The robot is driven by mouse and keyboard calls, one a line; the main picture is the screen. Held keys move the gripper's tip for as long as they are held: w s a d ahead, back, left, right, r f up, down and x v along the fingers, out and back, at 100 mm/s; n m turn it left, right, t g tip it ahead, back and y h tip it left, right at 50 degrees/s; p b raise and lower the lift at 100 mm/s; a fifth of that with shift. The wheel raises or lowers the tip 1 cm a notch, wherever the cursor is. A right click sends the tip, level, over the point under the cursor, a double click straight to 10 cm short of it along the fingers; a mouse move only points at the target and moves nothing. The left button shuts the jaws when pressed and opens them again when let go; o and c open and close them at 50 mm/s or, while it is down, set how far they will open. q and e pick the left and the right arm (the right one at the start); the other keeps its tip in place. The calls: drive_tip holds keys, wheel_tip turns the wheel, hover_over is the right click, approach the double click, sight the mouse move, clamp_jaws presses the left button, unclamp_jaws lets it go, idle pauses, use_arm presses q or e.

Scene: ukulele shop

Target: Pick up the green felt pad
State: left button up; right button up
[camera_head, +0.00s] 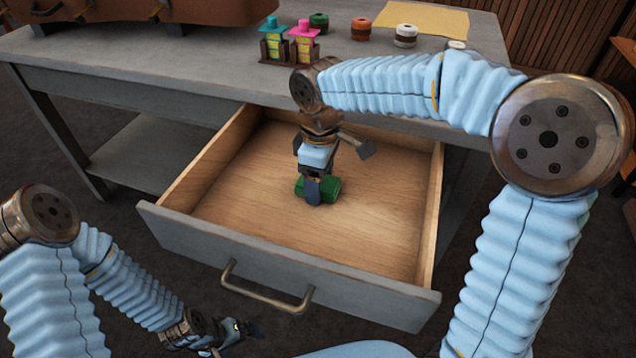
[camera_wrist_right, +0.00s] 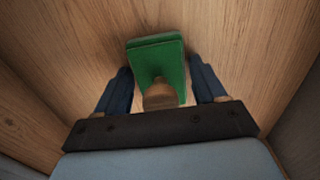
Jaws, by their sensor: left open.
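The green felt pad (camera_head: 328,188) lies on the wooden floor of the open drawer. It also shows in the right wrist view (camera_wrist_right: 160,60) as a green block with a brown knob. My right gripper (camera_head: 316,192) reaches down into the drawer at the pad and partly covers it in the head view. In the right wrist view its two fingers (camera_wrist_right: 160,88) stand apart, one on each side of the pad, with a small gap showing at the right. My left gripper (camera_head: 252,329) is open and empty, low in front of the drawer.
The drawer (camera_head: 375,230) is pulled out from the grey table (camera_head: 190,78), its front and handle (camera_head: 265,295) facing me. Its floor is otherwise bare. On the table stand pink and teal items in a holder (camera_head: 290,48), several spools (camera_head: 361,28) and a brown case (camera_head: 210,10).

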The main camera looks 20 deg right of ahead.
drive_tip(key=c, duration=0.8)
